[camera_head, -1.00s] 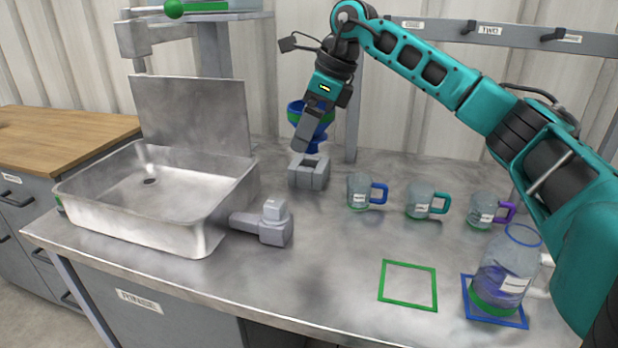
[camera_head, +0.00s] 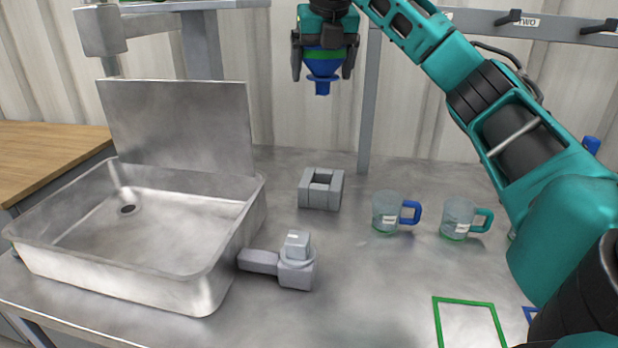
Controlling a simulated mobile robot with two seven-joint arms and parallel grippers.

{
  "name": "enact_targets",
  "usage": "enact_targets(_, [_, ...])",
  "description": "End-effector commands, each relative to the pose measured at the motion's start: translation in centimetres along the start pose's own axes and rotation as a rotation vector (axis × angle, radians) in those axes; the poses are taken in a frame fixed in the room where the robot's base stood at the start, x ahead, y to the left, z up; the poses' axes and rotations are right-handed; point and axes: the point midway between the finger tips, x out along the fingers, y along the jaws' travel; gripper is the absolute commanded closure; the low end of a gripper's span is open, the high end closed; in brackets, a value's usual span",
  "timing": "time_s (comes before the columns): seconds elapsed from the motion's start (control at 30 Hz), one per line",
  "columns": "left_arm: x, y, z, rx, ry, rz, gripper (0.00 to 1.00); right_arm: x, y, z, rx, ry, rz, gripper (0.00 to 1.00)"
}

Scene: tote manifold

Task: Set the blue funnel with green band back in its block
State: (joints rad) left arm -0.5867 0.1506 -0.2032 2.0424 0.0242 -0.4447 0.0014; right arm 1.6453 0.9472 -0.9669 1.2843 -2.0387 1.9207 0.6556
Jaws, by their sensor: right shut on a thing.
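The blue funnel with a green band (camera_head: 323,67) is held upright, spout down, between the fingers of my right gripper (camera_head: 324,62). The gripper is shut on it, high above the bench. The grey block (camera_head: 320,190) with a square opening in its top stands on the bench below the funnel, and its opening is empty. The funnel is well clear of the block. My left gripper is not in view.
A metal sink tray (camera_head: 205,291) with an upright panel (camera_head: 180,125) stands at left. A grey valve-like fitting (camera_head: 296,265) is in front of the block. Glass mugs with a blue handle (camera_head: 386,212) and a teal handle (camera_head: 457,217) stand right. A green square outline (camera_head: 465,301) marks the front right.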

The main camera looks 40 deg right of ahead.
Motion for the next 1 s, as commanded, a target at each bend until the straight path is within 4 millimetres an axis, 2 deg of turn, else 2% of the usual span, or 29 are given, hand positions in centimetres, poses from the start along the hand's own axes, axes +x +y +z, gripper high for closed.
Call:
enact_targets(0.23, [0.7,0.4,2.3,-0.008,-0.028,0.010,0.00,5.6,-0.1,-2.4,-0.001,0.005,-0.003,0.39])
enact_targets(0.5, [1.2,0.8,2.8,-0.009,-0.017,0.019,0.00,11.9,-0.1,-5.0,-0.001,0.004,-0.002,0.39])
enact_targets(0.63, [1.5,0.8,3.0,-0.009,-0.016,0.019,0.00,13.7,0.0,-5.8,-0.002,0.003,0.000,0.39])
enact_targets(0.87, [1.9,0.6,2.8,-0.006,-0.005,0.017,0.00,15.1,-0.1,-6.4,-0.001,0.002,0.000,0.39])
enact_targets(1.0, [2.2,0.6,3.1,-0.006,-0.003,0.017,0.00,17.1,-0.1,-7.3,-0.002,0.004,-0.002,0.39])
